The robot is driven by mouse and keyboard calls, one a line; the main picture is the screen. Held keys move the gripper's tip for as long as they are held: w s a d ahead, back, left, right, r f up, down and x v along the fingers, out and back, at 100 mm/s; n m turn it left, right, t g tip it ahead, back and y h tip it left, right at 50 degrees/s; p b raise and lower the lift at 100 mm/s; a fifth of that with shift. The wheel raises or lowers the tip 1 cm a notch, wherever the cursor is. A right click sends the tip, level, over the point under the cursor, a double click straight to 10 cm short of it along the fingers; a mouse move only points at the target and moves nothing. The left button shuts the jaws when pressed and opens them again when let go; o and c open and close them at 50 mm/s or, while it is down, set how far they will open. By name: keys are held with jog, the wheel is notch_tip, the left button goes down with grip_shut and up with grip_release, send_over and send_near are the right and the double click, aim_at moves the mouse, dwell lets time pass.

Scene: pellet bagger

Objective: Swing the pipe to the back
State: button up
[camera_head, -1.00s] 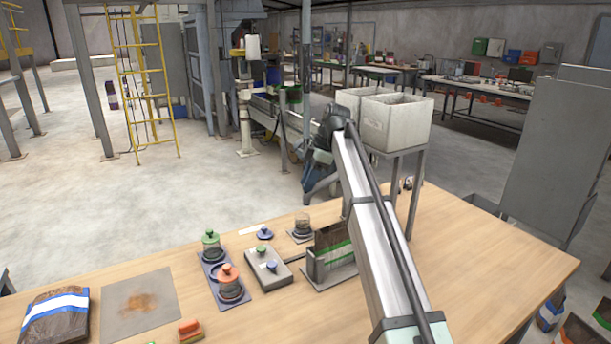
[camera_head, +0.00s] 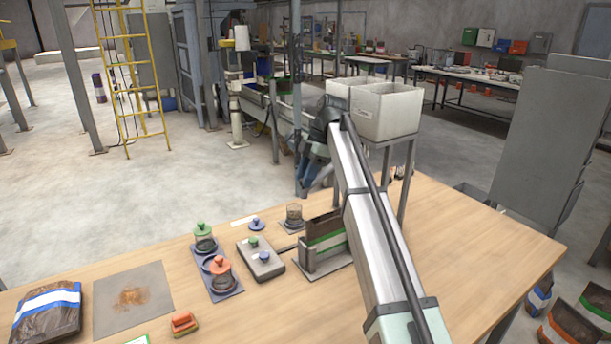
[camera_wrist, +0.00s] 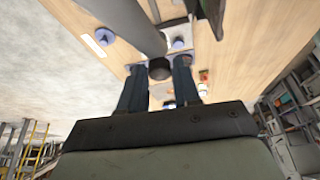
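A thick grey pipe (camera_wrist: 128,18) crosses the upper part of the wrist view. A black round handle (camera_wrist: 160,69) sits at its lower end. My gripper (camera_wrist: 159,75) has its two dark fingers on either side of this handle, with almost no gap, and looks shut on it. In the head view a slim upright grey pipe (camera_head: 295,90) stands beyond the table. The exact contact is too small to see there.
The wooden table (camera_head: 450,255) holds a grey box with knobs (camera_head: 261,258), jars with green and orange lids (camera_head: 221,275), a bag in a holder (camera_head: 325,235) and a filled bag (camera_head: 47,312). White bins (camera_head: 385,110) stand close right of my gripper. The floor at left is open.

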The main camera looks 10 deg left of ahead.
jog(key=o, duration=0.3)
jog(key=shift+a, duration=0.1)
jog(key=shift+w+a, duration=0.2)
jog(key=w+a+m+t+y, duration=0.1)
jog(key=w+a+m+t, duration=0.3)
jog(key=w+m, duration=0.5)
notch_tip(320, 180, up, 7)
jog(key=d+n+g, duration=0.1)
jog(key=s+a+n+t+y, duration=0.1)
jog(key=a+n+t+y, duration=0.15)
jog(key=a, duration=0.75)
jog(key=shift+w+d+r+n+t+y, duration=0.1)
jog(key=shift+w+d+r+t+y, duration=0.25)
jog(key=shift+w+r+t, duration=1.55)
jog(key=shift+w+d+r+n+t+y, duration=0.15)
jog(key=shift+w+r+y, duration=0.35)
jog(key=shift+w+r, duration=1.65)
jog(key=shift+w+d+r+t+y, duration=0.4)
jog(key=shift+w+r+t, duration=0.55)
jog(key=shift+r, duration=2.35)
